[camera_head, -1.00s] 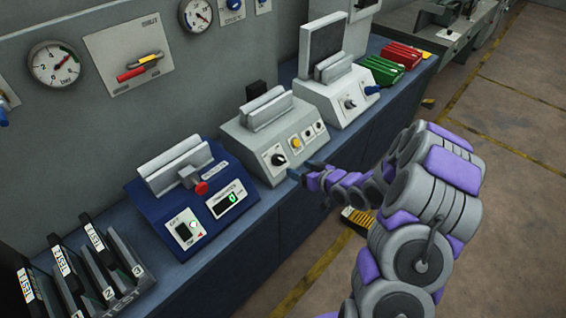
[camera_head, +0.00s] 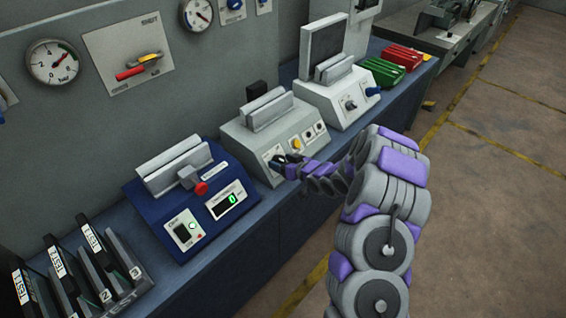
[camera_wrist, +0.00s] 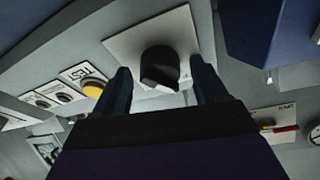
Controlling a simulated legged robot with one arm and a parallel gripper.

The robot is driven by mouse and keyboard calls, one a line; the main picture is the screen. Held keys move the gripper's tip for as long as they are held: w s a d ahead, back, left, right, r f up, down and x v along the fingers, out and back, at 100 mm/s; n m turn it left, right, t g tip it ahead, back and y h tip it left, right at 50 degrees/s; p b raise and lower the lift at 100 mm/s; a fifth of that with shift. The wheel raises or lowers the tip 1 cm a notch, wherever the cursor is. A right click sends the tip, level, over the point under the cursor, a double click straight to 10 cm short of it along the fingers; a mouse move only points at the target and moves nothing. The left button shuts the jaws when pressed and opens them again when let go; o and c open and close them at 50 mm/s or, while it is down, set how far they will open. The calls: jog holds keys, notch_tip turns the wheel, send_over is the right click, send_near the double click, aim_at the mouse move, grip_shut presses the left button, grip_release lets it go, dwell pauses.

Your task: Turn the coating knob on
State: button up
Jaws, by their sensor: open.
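The coating knob appears to be the black knob (camera_wrist: 160,68) on a white plate (camera_wrist: 125,50) in the wrist view. It sits on the front of the grey machine (camera_head: 240,142) in the middle of the bench. My gripper (camera_head: 279,160) is at that machine's front panel in the head view and hides most of the knob there. In the wrist view my gripper (camera_wrist: 161,85) is open, with one dark finger on each side of the knob. I cannot tell whether the fingers touch it.
A yellow button (camera_head: 296,143) lies right of the knob. A blue machine (camera_head: 160,205) with a red button stands to the left, and a white machine (camera_head: 335,112) to the right. Black test racks (camera_head: 85,270) fill the near left. The floor (camera_head: 480,200) right of the bench is open.

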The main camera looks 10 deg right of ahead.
jog(key=shift+c, duration=0.2)
jog(key=c, duration=1)
